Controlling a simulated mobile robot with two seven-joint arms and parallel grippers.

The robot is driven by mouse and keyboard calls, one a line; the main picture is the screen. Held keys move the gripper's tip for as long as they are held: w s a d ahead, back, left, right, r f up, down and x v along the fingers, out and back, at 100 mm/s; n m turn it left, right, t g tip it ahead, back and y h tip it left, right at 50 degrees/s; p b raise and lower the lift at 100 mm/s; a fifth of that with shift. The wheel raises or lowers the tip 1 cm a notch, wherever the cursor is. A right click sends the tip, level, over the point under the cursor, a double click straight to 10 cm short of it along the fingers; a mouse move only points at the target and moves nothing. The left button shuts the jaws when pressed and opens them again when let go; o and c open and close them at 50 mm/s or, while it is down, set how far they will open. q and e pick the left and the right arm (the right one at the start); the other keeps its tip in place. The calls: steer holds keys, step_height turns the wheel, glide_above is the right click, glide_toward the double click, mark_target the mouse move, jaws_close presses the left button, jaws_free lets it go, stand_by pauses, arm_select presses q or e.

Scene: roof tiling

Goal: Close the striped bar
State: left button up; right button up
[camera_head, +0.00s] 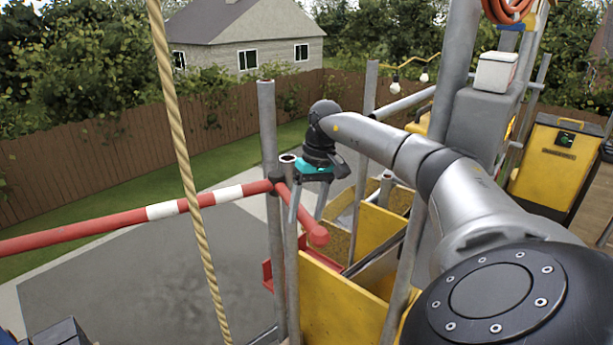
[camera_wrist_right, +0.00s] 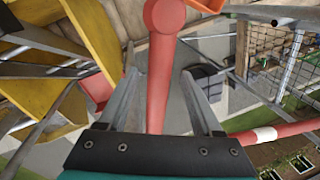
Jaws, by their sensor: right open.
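The striped bar (camera_head: 110,225), red with white bands, runs from the left edge to a grey post (camera_head: 270,140). A short red arm (camera_head: 308,222) with a rounded end joins it there and points toward me. In the right wrist view a white band (camera_wrist_right: 265,135) shows at lower right. My right gripper (camera_head: 308,205) is open and points down at the short red arm. In the wrist view this arm (camera_wrist_right: 160,85) runs between the two fingers, with its round end (camera_wrist_right: 165,15) beyond them. I cannot tell whether a finger touches it. My left gripper is not in view.
A rope (camera_head: 178,115) hangs in front of the striped bar. Yellow panels (camera_head: 335,305) and grey posts stand below and right of my right gripper. Grey paving (camera_head: 130,285) lies far below, left of the post. A yellow box (camera_head: 548,165) stands at the right.

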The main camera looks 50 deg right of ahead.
step_height(320, 180, up, 15)
steer(key=s+d+p, duration=0.1)
steer(key=d+p, duration=0.1)
steer(key=p, duration=0.1)
steer(key=shift+s+d+f, duration=0.15)
steer(key=shift+d+f, duration=0.05)
steer(key=shift+d, duration=0.15)
steer(key=shift+c, duration=0.4)
